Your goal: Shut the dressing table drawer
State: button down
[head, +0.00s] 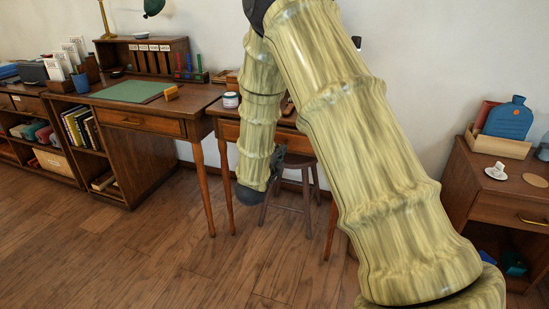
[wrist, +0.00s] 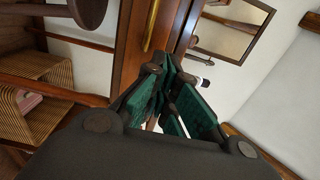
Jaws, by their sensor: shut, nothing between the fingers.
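The dressing table (head: 228,130) stands at the centre of the head view, mostly hidden behind my arm. A wooden drawer front (wrist: 131,45) with a long brass handle (wrist: 152,25) fills the upper middle of the wrist view. My gripper (wrist: 170,68) is shut and empty, its green-padded fingers together close to the drawer front. I cannot tell whether they touch it. In the head view the gripper is largely hidden by my arm. How far the drawer stands out from the table cannot be told.
A stool (head: 295,184) stands under the dressing table; its seat also shows in the wrist view (wrist: 88,10). A desk with a green mat (head: 133,91) is to the left. A cabinet (head: 490,195) is at the right. A framed mirror (wrist: 236,28) is beyond. The floor in front is clear.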

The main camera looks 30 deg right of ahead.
aim_at(287, 134)
jog(key=b+x, duration=0.1)
jog(key=x, duration=0.7)
jog(key=shift+w+d+b, duration=0.1)
jog(key=shift+w+b, duration=0.05)
jog(key=shift+b, duration=0.2)
jog(key=shift+w+d, duration=0.1)
jog(key=x, duration=0.4)
jog(key=shift+w+d+r, duration=0.15)
jog(key=shift+r, duration=0.1)
jog(key=p+v, duration=0.2)
jog(key=v, duration=1.2)
jog(key=shift+f, duration=0.3)
